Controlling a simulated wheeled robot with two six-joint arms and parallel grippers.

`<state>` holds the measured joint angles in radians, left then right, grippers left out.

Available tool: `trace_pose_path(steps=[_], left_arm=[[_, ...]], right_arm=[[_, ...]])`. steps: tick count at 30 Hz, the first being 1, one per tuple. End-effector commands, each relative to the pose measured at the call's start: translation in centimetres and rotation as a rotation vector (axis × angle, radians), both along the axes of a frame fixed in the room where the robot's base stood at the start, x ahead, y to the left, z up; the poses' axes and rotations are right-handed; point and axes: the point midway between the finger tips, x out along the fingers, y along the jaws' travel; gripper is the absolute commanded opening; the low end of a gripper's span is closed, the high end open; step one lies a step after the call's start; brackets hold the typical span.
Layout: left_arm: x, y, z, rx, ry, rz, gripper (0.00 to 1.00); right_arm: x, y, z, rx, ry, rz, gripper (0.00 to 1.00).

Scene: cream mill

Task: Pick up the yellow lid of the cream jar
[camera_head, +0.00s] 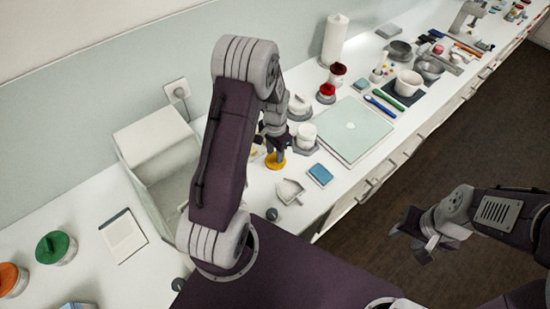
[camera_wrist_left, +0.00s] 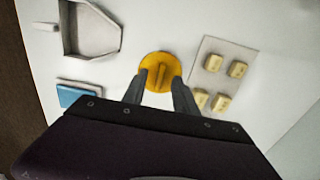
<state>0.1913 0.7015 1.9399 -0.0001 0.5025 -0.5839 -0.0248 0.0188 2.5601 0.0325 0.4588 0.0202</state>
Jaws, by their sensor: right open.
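The yellow lid (camera_head: 275,164) is round with a raised grip bar and appears to lie on the white counter. It also shows in the left wrist view (camera_wrist_left: 160,60). My left gripper (camera_head: 275,152) is above it, fingers pointing down. In the left wrist view its two fingers (camera_wrist_left: 160,84) are apart, one on each side of the lid's near part; I cannot tell whether they touch it. My right gripper (camera_head: 424,237) is open and empty, over the floor to the right of the counter. I cannot tell which container is the cream jar.
A board with several pale blocks (camera_wrist_left: 240,55) lies right of the lid in the left wrist view. A grey scoop-like tray (camera_head: 289,191) and a blue block (camera_head: 320,174) lie nearby. A pale green panel (camera_head: 349,130) lies further back. A white box (camera_head: 160,145) stands left.

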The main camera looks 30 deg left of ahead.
Motion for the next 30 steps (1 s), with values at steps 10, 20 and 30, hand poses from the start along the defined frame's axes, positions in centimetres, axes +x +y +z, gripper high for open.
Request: trace_pose_path(steps=[10, 20, 30], left_arm=[[0.1, 0.0, -1.4, 0.000, -0.002, 0.000, 0.32], [0.1, 0.0, -1.4, 0.000, -0.002, 0.000, 0.00], [0.2, 0.1, 2.9, 0.002, -0.010, 0.000, 0.00]], right_arm=[[0.0, 0.0, 0.1, 0.000, 0.000, 0.000, 0.42], [0.0, 0.0, 0.1, 0.000, 0.000, 0.000, 0.42], [0.0, 0.0, -0.4, 0.000, 0.000, 0.000, 0.42]])
